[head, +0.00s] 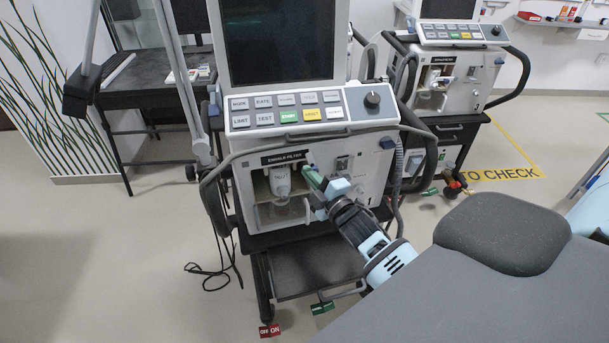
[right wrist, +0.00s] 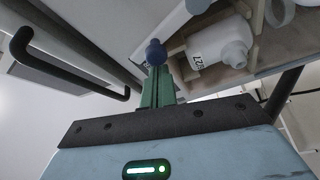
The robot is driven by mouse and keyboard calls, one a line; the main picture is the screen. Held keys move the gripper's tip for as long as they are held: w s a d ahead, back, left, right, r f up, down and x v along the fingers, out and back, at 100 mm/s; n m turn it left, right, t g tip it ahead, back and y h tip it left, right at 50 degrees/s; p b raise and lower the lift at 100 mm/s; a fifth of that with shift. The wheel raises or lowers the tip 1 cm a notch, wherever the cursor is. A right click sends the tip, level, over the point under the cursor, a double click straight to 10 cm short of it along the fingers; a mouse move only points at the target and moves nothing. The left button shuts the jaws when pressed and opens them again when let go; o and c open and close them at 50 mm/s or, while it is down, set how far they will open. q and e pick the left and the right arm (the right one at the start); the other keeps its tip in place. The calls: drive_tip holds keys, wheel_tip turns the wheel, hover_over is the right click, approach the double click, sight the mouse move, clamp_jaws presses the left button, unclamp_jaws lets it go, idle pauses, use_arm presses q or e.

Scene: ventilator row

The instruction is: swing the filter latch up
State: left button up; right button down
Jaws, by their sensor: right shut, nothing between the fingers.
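The near ventilator (head: 345,165) has an open-fronted filter bay under the "EXHALE FILTER" label (head: 284,158). A white filter (head: 281,181) sits upright in it and also shows in the right wrist view (right wrist: 222,45). My right gripper (head: 312,176) reaches in from the lower right, its green fingers together at the bay's right edge. In the right wrist view the fingers (right wrist: 158,88) are shut, and a dark blue knob (right wrist: 155,52), perhaps the latch's end, shows at their tips. I cannot tell whether they touch it. The rest of the latch is hidden. My left gripper is not in view.
A black handle (head: 425,160) curves out at the ventilator's right side. A grey padded surface (head: 480,285) fills the lower right. A second ventilator (head: 455,75) stands behind on the right. The floor at left is clear apart from a cable (head: 212,275).

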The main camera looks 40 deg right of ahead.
drive_tip(key=shift+d, duration=0.15)
drive_tip(key=m, duration=0.1)
drive_tip(key=d+m, duration=0.1)
drive_tip(key=m+t+h, duration=0.1)
drive_tip(key=m, duration=0.1)
drive_tip(key=shift+s+d+r, duration=0.3)
drive_tip(key=shift+s+d, duration=0.05)
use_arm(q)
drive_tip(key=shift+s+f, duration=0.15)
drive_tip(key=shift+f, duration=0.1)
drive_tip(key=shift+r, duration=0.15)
use_arm(e)
drive_tip(key=shift+r, duration=0.1)
